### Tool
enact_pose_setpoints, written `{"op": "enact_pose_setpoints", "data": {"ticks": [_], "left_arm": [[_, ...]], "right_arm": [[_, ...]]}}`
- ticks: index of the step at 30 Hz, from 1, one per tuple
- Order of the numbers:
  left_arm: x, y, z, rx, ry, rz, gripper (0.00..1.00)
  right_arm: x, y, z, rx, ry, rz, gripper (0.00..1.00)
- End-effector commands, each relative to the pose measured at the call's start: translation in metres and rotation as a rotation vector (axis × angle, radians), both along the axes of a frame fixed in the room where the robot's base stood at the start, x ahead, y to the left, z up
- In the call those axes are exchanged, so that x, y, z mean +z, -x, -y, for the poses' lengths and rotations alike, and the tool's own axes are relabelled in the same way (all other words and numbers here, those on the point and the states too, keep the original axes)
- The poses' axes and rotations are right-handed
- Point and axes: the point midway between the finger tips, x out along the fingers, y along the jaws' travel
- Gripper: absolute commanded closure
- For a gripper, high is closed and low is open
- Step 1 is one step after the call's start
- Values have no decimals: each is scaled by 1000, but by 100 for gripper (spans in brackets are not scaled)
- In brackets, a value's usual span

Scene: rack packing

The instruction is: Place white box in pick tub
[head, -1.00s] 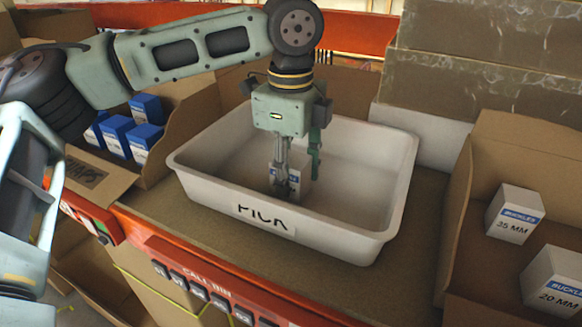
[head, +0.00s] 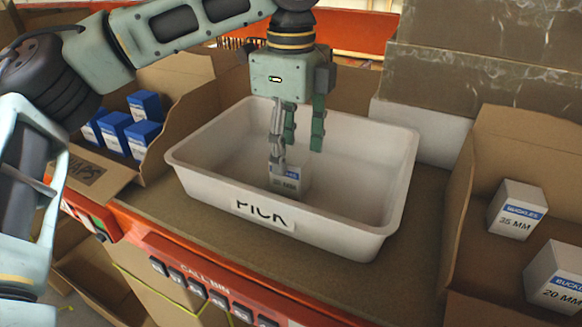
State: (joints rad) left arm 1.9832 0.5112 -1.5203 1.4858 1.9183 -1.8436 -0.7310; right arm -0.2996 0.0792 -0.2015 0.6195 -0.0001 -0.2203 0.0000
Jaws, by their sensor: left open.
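The white box (head: 292,180) sits inside the pick tub, near its front wall, with part of its blue label band and lettering showing. The pick tub (head: 200,176) is a white tray with a "PICK" label on its front wall, standing on the shelf. My left gripper (head: 297,156) is open above the tub, fingers pointing down. One finger is in front of the box's left part and hides some of it; the other is higher, to the right, clear of the box. My right gripper is not in view.
A cardboard bin with several blue-topped boxes (head: 143,137) stands left of the tub. Another cardboard bin at right holds white boxes marked 35 MM (head: 516,211) and 20 MM (head: 556,282). An orange shelf edge (head: 140,232) runs along the front.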

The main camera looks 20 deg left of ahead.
Motion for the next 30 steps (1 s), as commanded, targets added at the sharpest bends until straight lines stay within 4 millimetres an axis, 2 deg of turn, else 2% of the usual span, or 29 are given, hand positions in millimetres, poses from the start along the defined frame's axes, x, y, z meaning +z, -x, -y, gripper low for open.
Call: {"op": "enact_pose_setpoints", "data": {"ticks": [3,8,12,30], "left_arm": [[26,0,1,1,4,2,43],[59,0,1,1,1,2,43],[74,0,0,0,-1,0,43],[78,0,0,0,0,-1,43]], "right_arm": [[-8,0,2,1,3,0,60],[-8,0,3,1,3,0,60],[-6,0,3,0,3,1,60],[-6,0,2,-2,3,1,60]]}}
